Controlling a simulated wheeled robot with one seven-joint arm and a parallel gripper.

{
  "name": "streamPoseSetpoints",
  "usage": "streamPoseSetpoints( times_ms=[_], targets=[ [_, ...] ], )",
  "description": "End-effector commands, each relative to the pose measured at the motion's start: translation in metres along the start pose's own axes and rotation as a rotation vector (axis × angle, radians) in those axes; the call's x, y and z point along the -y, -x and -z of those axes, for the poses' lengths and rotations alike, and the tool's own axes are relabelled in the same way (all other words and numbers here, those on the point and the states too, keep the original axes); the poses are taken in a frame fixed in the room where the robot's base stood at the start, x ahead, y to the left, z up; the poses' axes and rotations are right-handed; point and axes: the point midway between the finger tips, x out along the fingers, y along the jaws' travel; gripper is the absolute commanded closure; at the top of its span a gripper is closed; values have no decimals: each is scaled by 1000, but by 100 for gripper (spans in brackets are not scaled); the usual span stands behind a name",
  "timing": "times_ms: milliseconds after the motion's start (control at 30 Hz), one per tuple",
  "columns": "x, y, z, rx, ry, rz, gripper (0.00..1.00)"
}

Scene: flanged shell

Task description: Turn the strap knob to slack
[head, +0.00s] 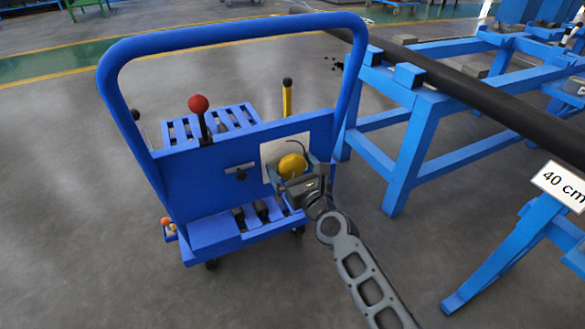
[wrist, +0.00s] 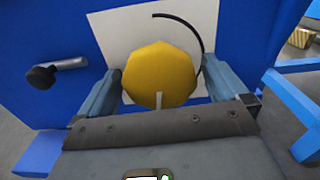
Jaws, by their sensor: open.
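The strap knob (head: 292,166) is yellow and round, on a white plate (head: 272,149) on the blue cart's panel. In the wrist view the knob (wrist: 160,75) is faceted, with a pale pointer mark at its lower edge and a black arc on the white plate (wrist: 110,25) above and to its right. My gripper (head: 291,178) is at the knob. In the wrist view my gripper (wrist: 165,92) is open, with one finger on each side of the knob. I cannot tell whether either finger touches it.
The blue cart (head: 200,180) has a tall loop handle (head: 230,32), a red-balled lever (head: 198,104) and a small black-ended handle (head: 240,173) left of the knob; that handle also shows in the wrist view (wrist: 42,76). A blue stand (head: 410,150) carrying a black pipe (head: 480,100) is at right.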

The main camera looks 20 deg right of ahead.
Motion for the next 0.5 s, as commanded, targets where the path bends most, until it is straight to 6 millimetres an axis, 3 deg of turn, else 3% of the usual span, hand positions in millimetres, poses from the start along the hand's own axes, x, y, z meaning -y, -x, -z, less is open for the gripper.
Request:
streamPoseSetpoints(
  times_ms=[200, 500],
  targets=[
    [0, 0, 0, 0, 0, 0, 0],
    [0, 0, 0, 0, 0, 0, 28]
  ],
)
